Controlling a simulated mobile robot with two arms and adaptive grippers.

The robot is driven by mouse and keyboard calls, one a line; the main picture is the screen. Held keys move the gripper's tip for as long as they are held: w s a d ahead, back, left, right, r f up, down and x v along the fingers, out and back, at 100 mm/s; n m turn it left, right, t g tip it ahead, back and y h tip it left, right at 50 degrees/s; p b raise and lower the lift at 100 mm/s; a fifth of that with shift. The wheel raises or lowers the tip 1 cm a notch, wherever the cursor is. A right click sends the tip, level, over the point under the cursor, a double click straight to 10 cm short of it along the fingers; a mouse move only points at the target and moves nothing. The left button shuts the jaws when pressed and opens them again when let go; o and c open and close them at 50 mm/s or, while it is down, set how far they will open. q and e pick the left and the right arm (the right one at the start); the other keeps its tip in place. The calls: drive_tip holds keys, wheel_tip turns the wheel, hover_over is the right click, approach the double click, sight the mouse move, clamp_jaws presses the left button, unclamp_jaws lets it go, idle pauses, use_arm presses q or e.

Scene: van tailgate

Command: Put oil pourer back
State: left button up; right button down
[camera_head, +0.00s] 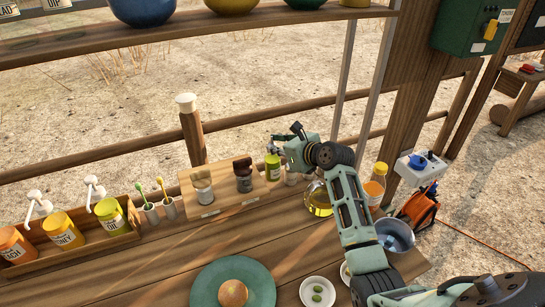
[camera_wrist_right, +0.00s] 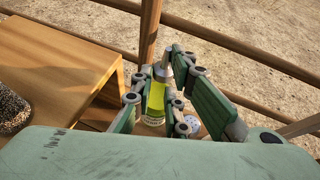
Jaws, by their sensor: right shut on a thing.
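The oil pourer, a yellow-green bottle with a metallic top (camera_head: 272,167), is upright at the right end of the small wooden rack (camera_head: 222,205). My right gripper (camera_head: 280,150) is around it, shut on it from the right. In the right wrist view the pourer (camera_wrist_right: 155,100) stands between the fingers (camera_wrist_right: 160,98), its pale label low down partly hidden. I cannot tell whether its base touches a surface. My left gripper is not in view.
Two shakers (camera_head: 202,187) (camera_head: 243,176) stand on the rack. A glass bowl of yellow liquid (camera_head: 318,200) and an orange bottle (camera_head: 375,185) stand right of it. Sauce pumps fill a tray (camera_head: 82,250) at left. A green plate (camera_head: 205,287) lies in front.

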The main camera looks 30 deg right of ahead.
sight(274, 157)
drive_tip(key=shift+x, duration=1.05)
drive_tip(key=shift+f, duration=2.05)
drive_tip(key=shift+a, duration=0.1)
drive_tip(key=c, duration=2.2)
unclamp_jaws()
drive_tip(key=shift+f, duration=0.2)
drive_tip(key=o, duration=0.5)
drive_tip(key=shift+s, duration=0.1)
drive_tip(key=shift+r, duration=0.2)
drive_tip(key=v, duration=1.2)
